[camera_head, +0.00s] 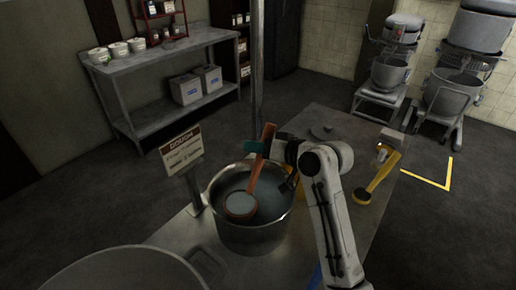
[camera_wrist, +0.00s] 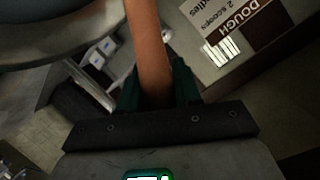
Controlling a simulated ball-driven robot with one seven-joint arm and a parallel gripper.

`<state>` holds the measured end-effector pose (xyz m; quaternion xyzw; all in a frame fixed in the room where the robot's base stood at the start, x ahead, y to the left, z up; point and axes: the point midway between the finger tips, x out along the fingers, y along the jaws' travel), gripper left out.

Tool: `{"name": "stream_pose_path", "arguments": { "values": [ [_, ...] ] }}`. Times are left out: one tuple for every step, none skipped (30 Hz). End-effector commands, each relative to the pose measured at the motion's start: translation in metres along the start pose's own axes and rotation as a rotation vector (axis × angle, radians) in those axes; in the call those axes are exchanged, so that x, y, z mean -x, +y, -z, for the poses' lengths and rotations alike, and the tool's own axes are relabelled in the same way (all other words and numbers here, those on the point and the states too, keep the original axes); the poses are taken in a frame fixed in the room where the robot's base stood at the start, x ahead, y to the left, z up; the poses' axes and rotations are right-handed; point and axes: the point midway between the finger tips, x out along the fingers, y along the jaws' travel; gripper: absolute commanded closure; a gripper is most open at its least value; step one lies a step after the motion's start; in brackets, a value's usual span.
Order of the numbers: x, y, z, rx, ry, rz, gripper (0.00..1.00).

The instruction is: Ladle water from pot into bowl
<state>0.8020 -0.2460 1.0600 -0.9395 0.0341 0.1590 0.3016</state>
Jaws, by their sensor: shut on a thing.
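A ladle with a reddish-brown handle (camera_head: 256,178) slants down into the steel pot (camera_head: 255,239) on the metal table. Its round head (camera_head: 240,205) is inside the pot and has a pale surface inside; I cannot tell how full it is. Grey-blue water seems to show around it. My gripper (camera_head: 258,148) is shut on the upper handle, above the pot's far right rim. In the wrist view, the green fingers of my gripper (camera_wrist: 158,92) clasp the handle (camera_wrist: 146,45). A large round vessel (camera_head: 120,256), perhaps the bowl, is cut off at the bottom left; its contents are hidden.
A dough sign (camera_head: 182,150) stands left of the pot. A yellow-handled tool (camera_head: 380,178) and a flat round lid (camera_head: 325,132) lie to the right on the table (camera_head: 340,118). A shelf with containers (camera_head: 165,60) and mixers (camera_head: 452,90) stand farther back.

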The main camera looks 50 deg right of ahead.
Motion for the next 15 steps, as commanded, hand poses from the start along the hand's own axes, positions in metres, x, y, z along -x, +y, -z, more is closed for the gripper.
{"name": "stream_pose_path", "arguments": {
  "values": [
    [0.004,-0.008,0.011,0.000,0.002,0.001,1.00],
    [0.005,-0.010,0.014,0.000,0.002,0.001,1.00],
    [0.007,-0.013,0.017,0.000,0.002,0.001,1.00],
    [0.008,-0.015,0.020,0.000,0.002,0.001,1.00],
    [0.009,-0.017,0.023,0.000,0.002,0.001,1.00],
    [0.011,-0.020,0.027,0.000,0.002,0.002,1.00],
    [0.012,-0.022,0.029,0.000,0.002,0.002,1.00],
    [0.013,-0.024,0.032,0.000,0.002,0.002,1.00],
    [0.015,-0.027,0.036,0.000,0.001,0.002,1.00],
    [0.016,-0.029,0.039,0.000,0.001,0.002,1.00],
    [0.017,-0.031,0.042,0.000,0.001,0.002,1.00],
    [0.019,-0.034,0.046,0.000,0.001,0.002,1.00],
    [0.020,-0.036,0.048,0.000,0.001,0.002,1.00],
    [0.021,-0.038,0.051,0.000,0.002,0.002,1.00],
    [0.023,-0.040,0.055,0.000,0.002,0.002,1.00]
  ]
}}
